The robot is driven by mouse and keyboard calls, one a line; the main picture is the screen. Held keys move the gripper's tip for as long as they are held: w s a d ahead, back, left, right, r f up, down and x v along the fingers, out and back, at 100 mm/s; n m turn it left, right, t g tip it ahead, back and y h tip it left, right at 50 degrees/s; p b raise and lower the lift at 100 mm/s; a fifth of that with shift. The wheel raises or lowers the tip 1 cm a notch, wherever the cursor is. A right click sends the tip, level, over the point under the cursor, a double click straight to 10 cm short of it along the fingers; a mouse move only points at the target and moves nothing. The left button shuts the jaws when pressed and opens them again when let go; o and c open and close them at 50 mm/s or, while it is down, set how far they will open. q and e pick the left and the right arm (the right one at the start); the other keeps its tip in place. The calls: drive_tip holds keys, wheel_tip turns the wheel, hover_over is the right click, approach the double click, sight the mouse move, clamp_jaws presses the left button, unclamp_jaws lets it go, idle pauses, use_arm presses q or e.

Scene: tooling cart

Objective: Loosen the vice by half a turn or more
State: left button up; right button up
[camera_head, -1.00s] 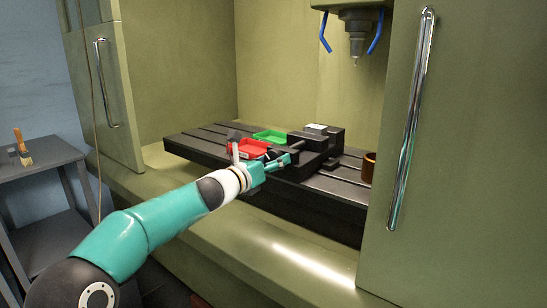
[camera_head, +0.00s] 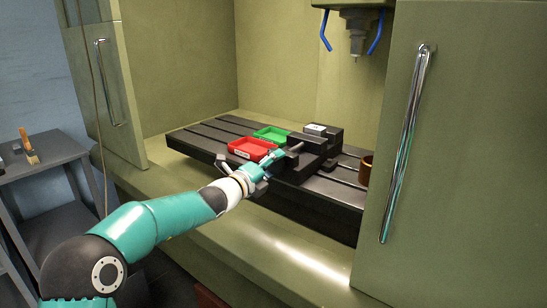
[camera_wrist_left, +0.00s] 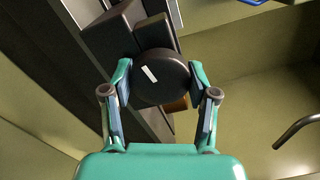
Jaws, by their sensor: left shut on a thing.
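The dark vice (camera_head: 325,146) stands on the slotted machine table, with a pale-topped block (camera_head: 315,129) at its top. My left gripper (camera_head: 280,156) reaches its near left end. In the left wrist view, the fingers of my left gripper (camera_wrist_left: 160,80) are closed on both sides of a round dark knob (camera_wrist_left: 165,85) of the vice. The knob's face has a white mark, tilted in that view. The vice body (camera_wrist_left: 112,45) lies behind the knob. The fingers partly hide the knob's sides. My right gripper is not in view.
A red tray (camera_head: 250,149) and a green tray (camera_head: 270,133) sit on the machine table (camera_head: 205,141) beside the vice. A brown cup (camera_head: 366,170) stands to the right. The spindle (camera_head: 356,40) hangs above. A side table (camera_head: 45,160) with a brush stands at left.

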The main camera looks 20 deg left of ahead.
use_arm(q)
drive_tip(key=n+p, duration=0.6)
drive_tip(key=p, duration=0.1)
drive_tip(key=n+p, duration=0.7)
drive_tip(key=shift+s+d+f+n+p, duration=0.1)
drive_tip(key=shift+d+f+n+p, duration=0.05)
drive_tip(key=shift+n+p, duration=0.15)
drive_tip(key=shift+f+n+p, duration=0.15)
drive_tip(key=shift+n+p, duration=0.95)
drive_tip(key=shift+n, duration=0.3)
drive_tip(key=o, duration=1.2)
drive_tip(key=shift+c, duration=0.2)
drive_tip(key=shift+r, duration=0.2)
drive_tip(key=v, duration=1.2)
